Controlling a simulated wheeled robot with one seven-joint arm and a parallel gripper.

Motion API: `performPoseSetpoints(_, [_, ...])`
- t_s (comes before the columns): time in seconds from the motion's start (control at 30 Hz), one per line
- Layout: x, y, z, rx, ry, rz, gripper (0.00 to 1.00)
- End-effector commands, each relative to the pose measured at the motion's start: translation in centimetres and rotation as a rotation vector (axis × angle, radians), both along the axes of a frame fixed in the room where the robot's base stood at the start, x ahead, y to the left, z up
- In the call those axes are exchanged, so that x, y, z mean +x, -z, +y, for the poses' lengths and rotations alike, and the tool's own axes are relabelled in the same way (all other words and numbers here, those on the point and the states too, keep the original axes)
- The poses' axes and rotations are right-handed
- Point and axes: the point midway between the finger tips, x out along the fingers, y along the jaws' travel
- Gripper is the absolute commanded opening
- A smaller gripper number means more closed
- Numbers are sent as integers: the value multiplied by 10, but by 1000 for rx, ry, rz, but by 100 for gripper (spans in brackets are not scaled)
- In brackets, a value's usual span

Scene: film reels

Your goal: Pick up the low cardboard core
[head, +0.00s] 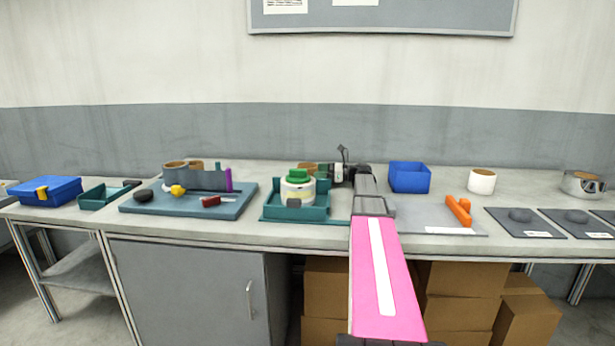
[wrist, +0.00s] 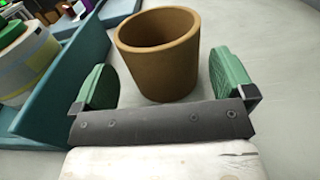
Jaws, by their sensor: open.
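A brown cardboard core (wrist: 157,72) stands upright on the grey tabletop in the wrist view, its hollow top open. It lies ahead of the palm, between the two green fingers of my gripper (wrist: 162,82), with a visible gap on each side. In the head view a brown core (head: 306,166) shows only partly, behind the white and green roll and beside my gripper (head: 326,172). My gripper is open and holds nothing. Whether the fingers reach down far enough around the core is hard to tell.
A teal tray (head: 270,213) with a white and green roll (head: 298,192) stands close left; its wall (wrist: 75,75) runs beside my left finger. A blue bin (head: 409,178), an orange piece (head: 458,210) and a white cylinder (head: 481,181) stand to the right.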

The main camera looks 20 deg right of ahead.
Motion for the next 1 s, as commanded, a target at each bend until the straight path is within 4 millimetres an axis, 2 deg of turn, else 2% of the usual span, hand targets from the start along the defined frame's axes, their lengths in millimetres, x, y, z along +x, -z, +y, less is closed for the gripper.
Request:
performPoseSetpoints(0.3, [16,0,37,0,0,0,100])
performPoseSetpoints(0.53, [16,0,39,0,1,0,100])
performPoseSetpoints(0.57, [16,0,39,0,1,0,97])
performPoseSetpoints(0.63, [16,0,39,0,1,0,74])
performPoseSetpoints(0.67, [16,0,39,0,1,0,69])
performPoseSetpoints(1.0, [16,-1,39,0,0,0,69])
